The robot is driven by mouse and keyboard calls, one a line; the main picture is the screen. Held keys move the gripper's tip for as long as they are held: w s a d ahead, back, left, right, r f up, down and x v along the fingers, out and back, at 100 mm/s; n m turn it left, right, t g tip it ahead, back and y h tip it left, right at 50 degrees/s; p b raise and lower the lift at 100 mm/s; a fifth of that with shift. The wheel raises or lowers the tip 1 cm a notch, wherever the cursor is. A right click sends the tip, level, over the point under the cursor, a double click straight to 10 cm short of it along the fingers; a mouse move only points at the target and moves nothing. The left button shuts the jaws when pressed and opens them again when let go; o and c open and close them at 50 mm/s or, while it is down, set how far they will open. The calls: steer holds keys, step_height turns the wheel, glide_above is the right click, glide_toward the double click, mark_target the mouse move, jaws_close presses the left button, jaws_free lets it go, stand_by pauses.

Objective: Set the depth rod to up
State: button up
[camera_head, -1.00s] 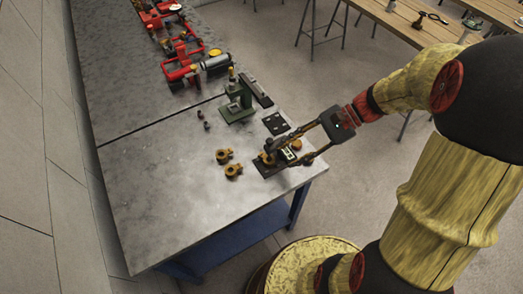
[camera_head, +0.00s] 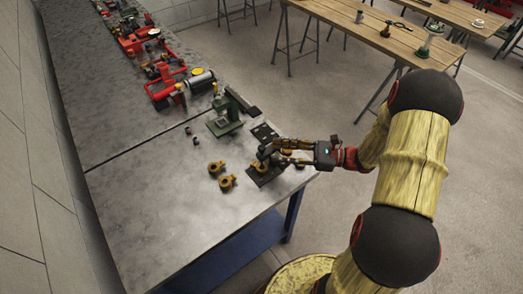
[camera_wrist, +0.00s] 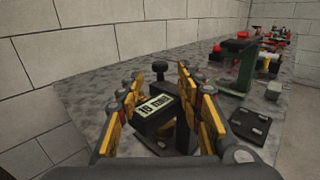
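A dark gauge with a pale digital display (camera_wrist: 155,105) stands on a dark base plate (camera_head: 263,175) near the table's right edge. A black round-topped post (camera_wrist: 160,70) rises behind the display in the wrist view; I cannot tell for sure whether it is the depth rod. My gripper (camera_head: 284,148) comes in from the right, low over the plate. In the wrist view its yellow fingers (camera_wrist: 163,108) are apart, one on each side of the display housing. Contact with the housing is unclear. The fingers hide part of the gauge.
Two brass ring-shaped parts (camera_head: 222,175) lie left of the plate. A green press-like stand (camera_head: 223,123) and a flat black plate (camera_wrist: 249,124) are close by. The table's left front is bare.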

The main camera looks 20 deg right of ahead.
mark_target(262, 147)
steer(key=b+x, duration=0.1)
steer(key=x, duration=0.5)
steer(key=shift+w+a, duration=0.1)
steer(key=shift+a, duration=0.05)
steer(key=shift+c, duration=1.1)
jaws_close()
